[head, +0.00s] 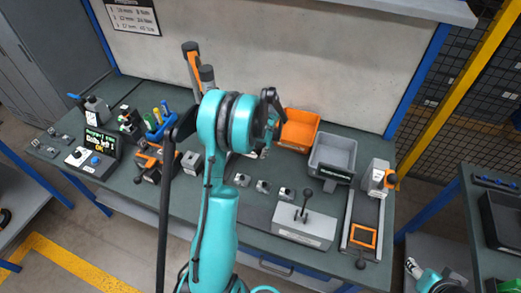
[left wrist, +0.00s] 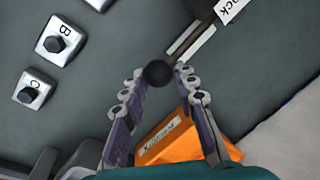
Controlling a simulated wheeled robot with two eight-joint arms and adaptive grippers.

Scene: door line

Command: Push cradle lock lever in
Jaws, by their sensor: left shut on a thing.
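My left gripper (left wrist: 156,88) is shut on the black ball knob (left wrist: 157,73) of a lever. The lever's thin rod (left wrist: 187,44) runs up and right from the knob, in the left wrist view, to a white label (left wrist: 230,10). Only the end of its word, "ck", shows. In the head view my left arm reaches over the middle of the bench. Its wrist hides the lever and most of the cradle there. A teal and pale part of my right arm (head: 432,280) shows at the lower right; its jaws are not clear.
Blocks marked B (left wrist: 60,42) and C (left wrist: 34,88) stand near the left gripper. An orange bin (head: 299,130) and a grey bin (head: 332,156) stand to its right. A white box with a black-knobbed lever (head: 303,226) sits at the bench front.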

